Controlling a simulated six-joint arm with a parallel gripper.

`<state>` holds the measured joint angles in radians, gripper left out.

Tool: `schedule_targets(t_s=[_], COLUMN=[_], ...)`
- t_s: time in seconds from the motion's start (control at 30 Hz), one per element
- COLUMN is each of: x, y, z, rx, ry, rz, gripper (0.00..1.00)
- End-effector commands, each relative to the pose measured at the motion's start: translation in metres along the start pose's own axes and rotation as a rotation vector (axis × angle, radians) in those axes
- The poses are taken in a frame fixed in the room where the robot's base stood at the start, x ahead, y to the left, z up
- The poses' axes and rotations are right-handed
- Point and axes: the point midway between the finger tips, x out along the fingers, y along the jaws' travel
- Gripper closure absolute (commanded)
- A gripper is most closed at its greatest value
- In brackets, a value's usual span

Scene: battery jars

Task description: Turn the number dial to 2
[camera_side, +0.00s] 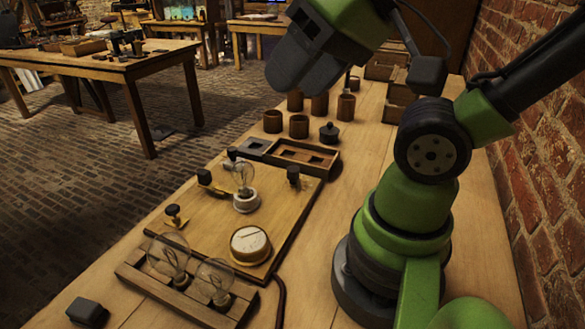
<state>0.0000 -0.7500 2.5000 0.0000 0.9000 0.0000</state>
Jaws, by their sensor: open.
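A round dial or meter with a pale face and brass-coloured rim (250,243) sits on the front right of a wooden board (200,232). Its markings are too small to read, and I cannot tell whether it is the number dial. A small black knob (173,213) stands near the board's left edge. My gripper (287,82) is open, high above the far part of the bench, well apart from the dial and the knob. Its dark fingers overlap in this view, and nothing shows between them.
A clear bulb (243,178) stands upright on the board. A wooden rack (185,299) with bulbs is in front, beside a black block (87,311). Behind are a compartment tray (333,166), several brown jars (299,126) and a dark lidded pot (329,133). A brick wall (540,150) bounds the right.

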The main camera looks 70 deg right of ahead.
Motion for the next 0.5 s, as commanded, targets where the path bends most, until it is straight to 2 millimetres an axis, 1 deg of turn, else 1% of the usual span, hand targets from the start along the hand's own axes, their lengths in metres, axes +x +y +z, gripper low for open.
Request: schedule_targets(t_s=[0.23,0.27,0.33,0.43,0.5], x=[0.0,0.0,0.001,0.007,0.016], y=[0.0,0.0,0.001,0.005,0.012], z=[0.0,0.0,-0.002,-0.01,-0.021], rx=[0.0,0.0,-0.004,-0.028,-0.062], ry=[0.0,0.0,-0.003,-0.023,-0.05], rz=[0.0,0.0,0.006,0.042,0.087], gripper=[0.49,0.43,0.43,0.43,0.43])
